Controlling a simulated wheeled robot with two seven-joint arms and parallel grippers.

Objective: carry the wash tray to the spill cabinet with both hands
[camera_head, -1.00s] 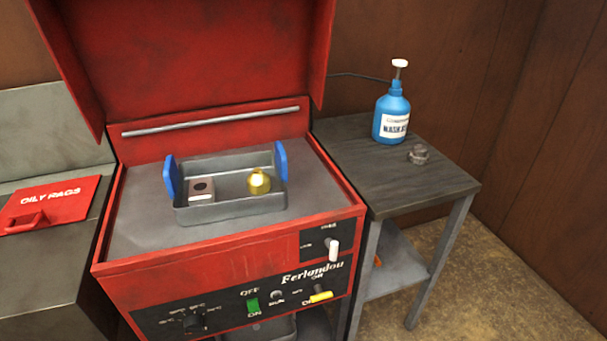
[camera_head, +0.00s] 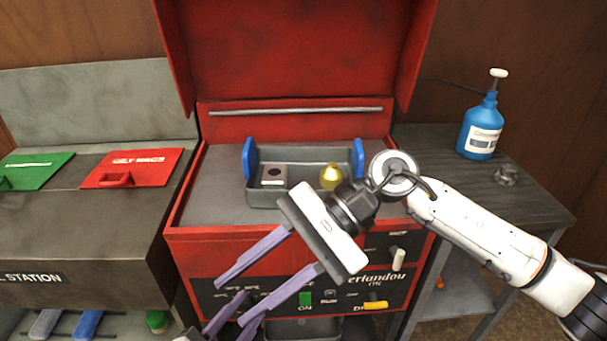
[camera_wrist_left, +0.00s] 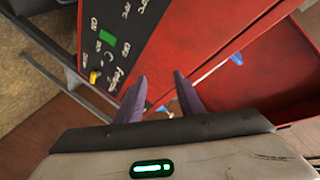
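The grey wash tray (camera_head: 262,200) sits on the flat top of the red washer (camera_head: 200,235), with an upright blue handle at each end, left (camera_head: 249,160) and right (camera_head: 358,157). It holds a metal block (camera_head: 273,175) and a brass piece (camera_head: 332,177). My right gripper (camera_head: 230,308) reaches in from the right, its purple fingers spread and empty in front of the washer; its wrist hides the tray's front right corner. My left gripper (camera_head: 252,305) shows at the bottom edge, low before the washer's panel. In the left wrist view its fingers (camera_wrist_left: 162,95) are apart with nothing between.
A grey cabinet marked "L STATION" (camera_head: 75,270) stands at left, with green (camera_head: 38,170) and red "OILY RAGS" (camera_head: 135,167) lids. The washer's raised red lid (camera_head: 300,60) stands behind the tray. A side table at right holds a blue pump bottle (camera_head: 480,130) and a dark knob (camera_head: 506,175).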

